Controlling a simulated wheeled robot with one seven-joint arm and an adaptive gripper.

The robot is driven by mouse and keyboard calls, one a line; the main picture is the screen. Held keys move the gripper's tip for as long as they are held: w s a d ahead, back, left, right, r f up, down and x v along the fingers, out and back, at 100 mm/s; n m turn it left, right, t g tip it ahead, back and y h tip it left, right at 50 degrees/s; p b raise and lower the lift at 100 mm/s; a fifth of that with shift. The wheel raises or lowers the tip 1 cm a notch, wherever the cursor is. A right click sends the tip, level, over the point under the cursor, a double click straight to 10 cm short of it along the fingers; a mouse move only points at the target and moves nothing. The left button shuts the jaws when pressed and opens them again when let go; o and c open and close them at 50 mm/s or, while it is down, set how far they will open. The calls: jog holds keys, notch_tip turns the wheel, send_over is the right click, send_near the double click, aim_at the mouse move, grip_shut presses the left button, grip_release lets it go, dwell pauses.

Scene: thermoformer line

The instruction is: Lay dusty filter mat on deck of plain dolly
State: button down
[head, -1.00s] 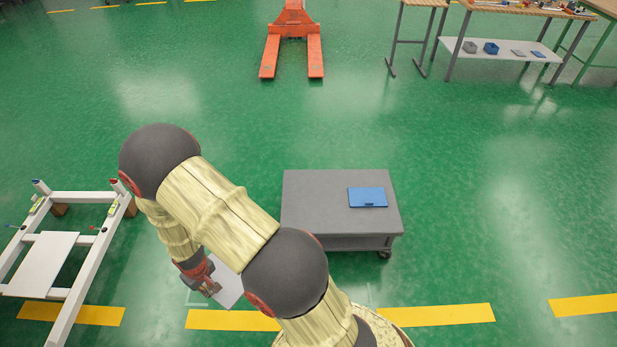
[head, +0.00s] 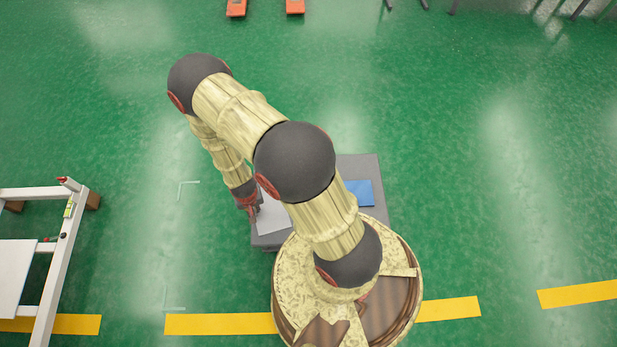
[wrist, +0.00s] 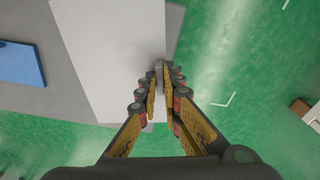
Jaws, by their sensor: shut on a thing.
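My gripper (head: 252,207) is shut on one edge of the filter mat (head: 273,216), a flat pale grey sheet. In the wrist view the fingers (wrist: 163,72) pinch the mat (wrist: 112,50) near its right edge. The mat lies over the left part of the dolly's grey deck (head: 363,166), which also shows in the wrist view (wrist: 62,96). I cannot tell whether the mat touches the deck or is held just above it. My arm hides much of the dolly and part of the mat in the head view.
A flat blue object (head: 360,192) lies on the deck, apart from the mat. A white frame (head: 55,270) stands at the left. Yellow floor stripes (head: 215,323) run along the front. Orange forks (head: 236,8) are at the far edge. The green floor between is clear.

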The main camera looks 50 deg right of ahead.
aim_at(270, 214)
jog(key=s+d+f+m, duration=0.1)
jog(key=s+d+m, duration=0.1)
jog(key=s, duration=0.1)
jog(key=s+d+f+m+p, duration=0.1)
jog(key=s, duration=0.1)
jog(key=shift+f+h, duration=0.3)
jog(key=shift+f, duration=0.05)
jog(key=w+d+f+b, duration=0.2)
jog(key=w+d+f, duration=0.2)
jog(key=d, duration=0.1)
jog(key=w+d+f+b, duration=0.2)
jog(key=w+d+f, duration=0.3)
jog(key=shift+w+f, duration=0.1)
jog(key=shift+f, duration=0.2)
jog(key=shift+d+f, duration=0.15)
jog(key=shift+f, duration=0.1)
jog(key=shift+w+f+b, duration=0.15)
jog(key=shift+f+b, duration=0.95)
jog(key=shift+f, duration=0.4)
jog(key=shift+f, duration=0.15)
jog(key=c, duration=2)
grip_release()
